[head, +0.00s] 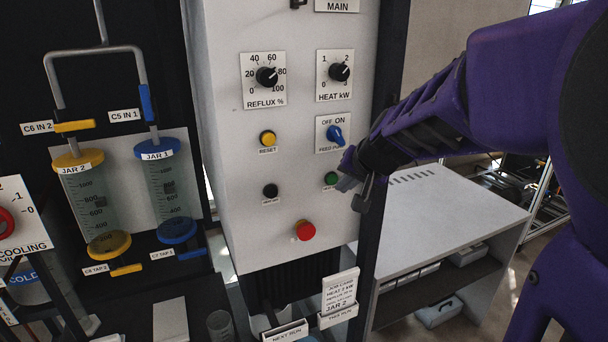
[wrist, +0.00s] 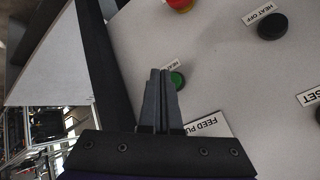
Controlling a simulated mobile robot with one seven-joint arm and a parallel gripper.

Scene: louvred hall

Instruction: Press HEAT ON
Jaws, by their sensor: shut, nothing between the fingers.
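The green button (head: 331,178) is on the white control panel (head: 235,150), right of the black HEAT OFF button (head: 270,191). In the wrist view, the green button (wrist: 177,80) shows just right of my fingertips, its label reading "HEAT" with the rest hidden by the fingers. The HEAT OFF button (wrist: 272,26) is at the upper right there. My gripper (head: 346,183) is shut and empty, close beside the green button at the panel's right edge. The shut fingers also show in the wrist view (wrist: 159,72). I cannot tell whether they touch the button or panel.
A red mushroom button (head: 304,230) sits below. The blue FEED PUMP knob (head: 335,134) is just above my gripper, and the yellow RESET button (head: 267,138) is upper left. A dark post (head: 385,100) borders the panel, with a grey bench (head: 450,207) to the right.

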